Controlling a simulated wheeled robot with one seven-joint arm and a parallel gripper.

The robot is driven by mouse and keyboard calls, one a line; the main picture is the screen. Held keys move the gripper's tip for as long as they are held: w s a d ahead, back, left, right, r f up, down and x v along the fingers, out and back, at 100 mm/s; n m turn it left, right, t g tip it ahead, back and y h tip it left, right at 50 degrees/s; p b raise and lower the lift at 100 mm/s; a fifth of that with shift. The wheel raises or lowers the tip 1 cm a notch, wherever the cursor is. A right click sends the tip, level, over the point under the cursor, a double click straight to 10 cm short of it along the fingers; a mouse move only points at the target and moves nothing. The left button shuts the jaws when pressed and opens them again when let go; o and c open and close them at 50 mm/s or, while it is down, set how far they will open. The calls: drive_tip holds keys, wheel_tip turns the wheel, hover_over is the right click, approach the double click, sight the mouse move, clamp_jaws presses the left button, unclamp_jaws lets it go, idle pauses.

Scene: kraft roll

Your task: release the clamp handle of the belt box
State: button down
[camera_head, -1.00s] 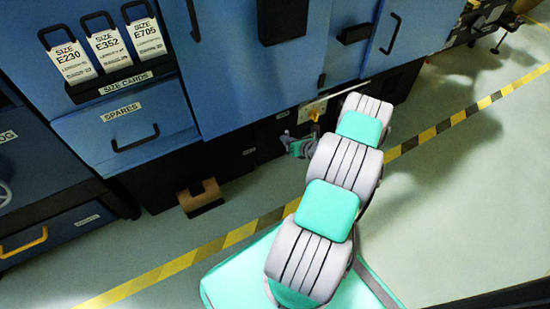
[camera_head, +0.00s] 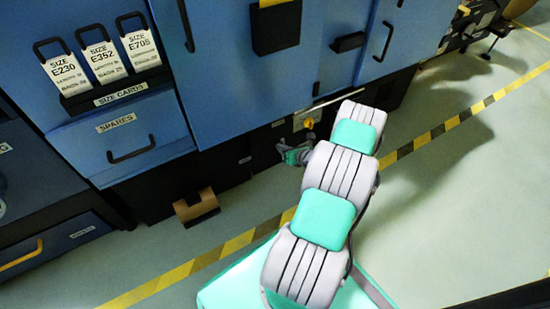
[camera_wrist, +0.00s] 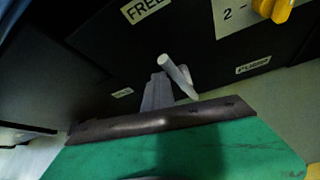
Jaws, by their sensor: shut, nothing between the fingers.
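The belt box is the dark low front (camera_head: 265,145) under the blue cabinet; the wrist view shows its black face (camera_wrist: 95,45) up close. A pale grey rod with a round end (camera_wrist: 173,68), which looks like the clamp handle, sticks out below the "FREE" label (camera_wrist: 146,9). My gripper (camera_wrist: 158,88) is shut and empty, its grey fingers just left of and below the rod. Whether they touch it I cannot tell. In the head view my gripper (camera_head: 290,154) is small beside the box front, and the handle is not clearly visible there.
A yellow knob (camera_wrist: 280,9) on a pale plate marked "2" is at the upper right of the wrist view. A yellow-black floor stripe (camera_head: 235,243) passes beneath my arm. Open floor lies to the right.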

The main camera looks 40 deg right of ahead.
drive_tip(key=s+p, duration=0.3)
drive_tip(key=s, duration=0.6)
drive_tip(key=shift+s, duration=0.25)
drive_tip(key=shift+d, duration=0.1)
